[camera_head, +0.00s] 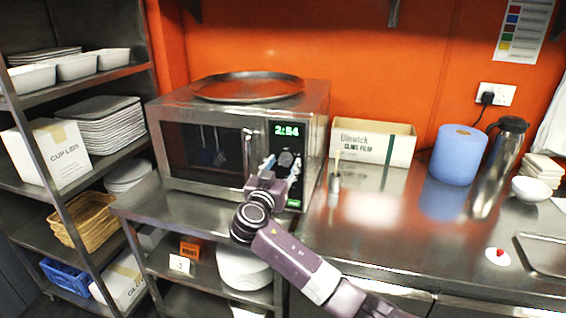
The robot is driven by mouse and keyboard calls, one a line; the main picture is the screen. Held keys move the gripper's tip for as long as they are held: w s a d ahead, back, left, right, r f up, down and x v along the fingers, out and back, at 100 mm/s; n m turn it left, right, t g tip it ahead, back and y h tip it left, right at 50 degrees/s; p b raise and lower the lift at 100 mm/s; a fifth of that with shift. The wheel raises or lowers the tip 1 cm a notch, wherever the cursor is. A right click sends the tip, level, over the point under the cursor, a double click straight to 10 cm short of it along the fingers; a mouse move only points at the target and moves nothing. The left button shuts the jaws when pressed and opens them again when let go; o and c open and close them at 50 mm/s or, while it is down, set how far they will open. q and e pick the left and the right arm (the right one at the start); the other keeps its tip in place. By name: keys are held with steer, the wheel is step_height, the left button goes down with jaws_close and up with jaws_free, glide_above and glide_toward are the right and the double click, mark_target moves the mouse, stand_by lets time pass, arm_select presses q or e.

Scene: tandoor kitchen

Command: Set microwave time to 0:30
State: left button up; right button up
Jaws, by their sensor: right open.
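The microwave (208,153) stands on a steel shelf unit at the middle left, with its door shut. Its green display (287,130) reads what looks like 2:54. A round dark dial (286,158) sits below the display, and a small green mark shows at the bottom of the panel. My right gripper (281,166) is open in front of the control panel, at the dial, with its fingers pointing up and away. It covers part of the panel; whether it touches the dial I cannot tell. My left gripper is not in view.
A round metal tray (247,87) lies on top of the microwave. To the right, the steel counter (350,240) holds a cling film box (372,142), a blue roll (459,154) and a steel flask (499,165). A rack with boxes and plates (106,124) stands at left.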

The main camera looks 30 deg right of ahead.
steer(key=c, duration=1.2)
steer(key=shift+o, duration=0.2)
